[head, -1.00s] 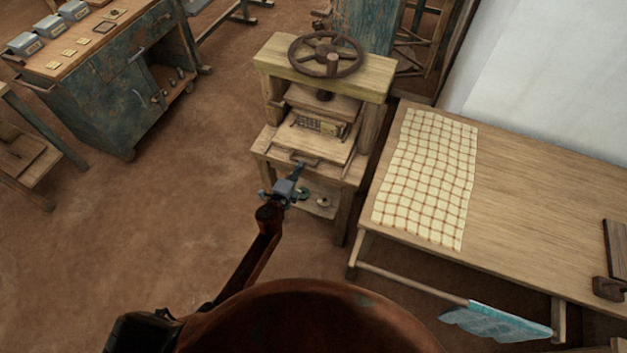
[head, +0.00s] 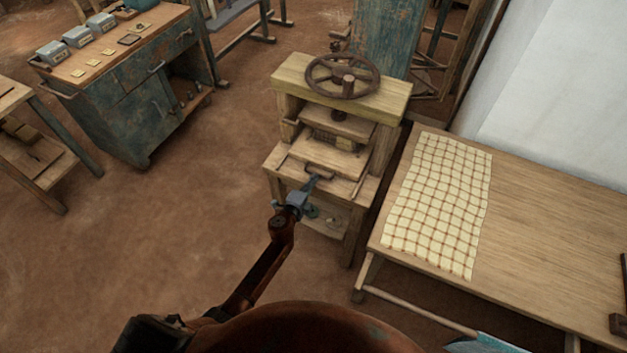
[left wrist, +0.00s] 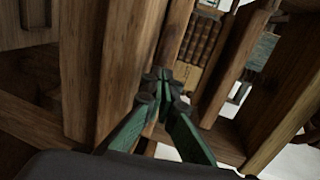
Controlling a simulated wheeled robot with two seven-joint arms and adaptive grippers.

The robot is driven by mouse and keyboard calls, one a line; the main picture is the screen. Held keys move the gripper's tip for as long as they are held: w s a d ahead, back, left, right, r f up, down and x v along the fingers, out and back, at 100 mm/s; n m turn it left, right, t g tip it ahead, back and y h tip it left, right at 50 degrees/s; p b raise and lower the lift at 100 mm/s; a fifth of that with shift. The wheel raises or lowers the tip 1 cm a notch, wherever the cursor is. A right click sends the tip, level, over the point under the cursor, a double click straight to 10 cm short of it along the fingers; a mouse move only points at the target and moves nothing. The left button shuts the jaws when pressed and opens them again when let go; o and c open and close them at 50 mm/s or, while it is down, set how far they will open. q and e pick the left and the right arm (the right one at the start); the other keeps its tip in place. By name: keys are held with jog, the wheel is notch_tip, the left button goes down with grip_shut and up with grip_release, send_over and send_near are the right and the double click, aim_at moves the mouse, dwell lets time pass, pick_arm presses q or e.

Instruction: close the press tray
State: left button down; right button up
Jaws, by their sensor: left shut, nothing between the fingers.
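The wooden press (head: 376,112) stands in the middle of the head view, with a dark handwheel (head: 342,76) on top. Its flat tray (head: 333,161) sticks out at the front, with a dark handle (head: 320,170) on the front edge. A gridded block (head: 333,138) on the tray sits partly under the upper plate; it also shows in the left wrist view (left wrist: 201,48). My left gripper (head: 315,180) is shut and empty, its tips close to the handle; contact is not clear. Its green fingers (left wrist: 162,80) are together in the left wrist view. My right gripper is not in view.
A low wooden table (head: 545,232) with a checked cloth (head: 438,205) stands right of the press. A blue cabinet (head: 130,110) with grey boxes is at upper left. Small items lie on the press's lower shelf (head: 325,215).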

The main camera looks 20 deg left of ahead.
pick_arm(q)
jog(key=p+v, duration=0.2)
jog(key=v, duration=1.1)
jog(key=shift+s+p, duration=0.3)
jog(key=shift+p, duration=0.05)
jog(key=shift+f, duration=0.1)
jog(key=s+a+f+n+g+y, duration=0.1)
jog(key=s+a+f+n+g, duration=0.2)
jog(key=s+f, duration=0.7)
jog(key=s+a+f+n+g+y, duration=0.1)
jog(key=s+a+f+n+g, duration=0.25)
jog(key=f, duration=1.05)
jog(key=s+a+f+n+g, duration=0.2)
jog(key=s+f+n, duration=0.2)
jog(key=s+f, duration=0.7)
jog(key=s+f+n+g, duration=0.2)
jog(key=s+f, duration=0.3)
jog(key=s, duration=0.6)
jog(key=s+f+n+g, duration=0.2)
jog(key=s+f, duration=0.3)
jog(key=s, duration=0.6)
jog(key=s+a+f+n+g, duration=0.1)
jog(key=s+f, duration=0.4)
jog(key=s, duration=0.7)
jog(key=shift+n+g, duration=0.65)
jog(key=shift+n, duration=0.6)
